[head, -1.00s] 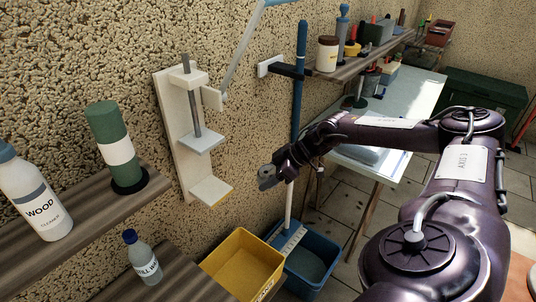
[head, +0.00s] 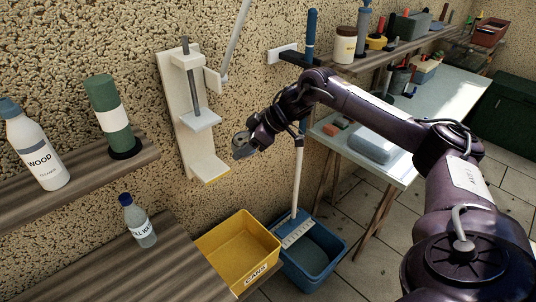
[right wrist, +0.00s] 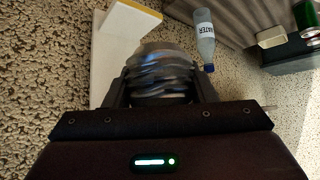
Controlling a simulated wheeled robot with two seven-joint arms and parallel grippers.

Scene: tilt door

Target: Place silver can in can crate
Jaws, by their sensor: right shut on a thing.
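The can crate is a yellow bin (head: 222,243) with a "CANS" label, low down at the centre of the head view. My right gripper (head: 246,146) is up above it, beside the white wall press. In the right wrist view a crumpled silver can (right wrist: 162,76) sits between the fingers, and the gripper is shut on it. In the head view only a small grey end of the can shows at the fingertips. My left gripper is not in view.
The white wall press (head: 183,140) is just left of my right gripper. A blue bin (head: 314,266) with a broom stands right of the yellow one. A water bottle (head: 139,222) stands on a wooden surface left of the crate.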

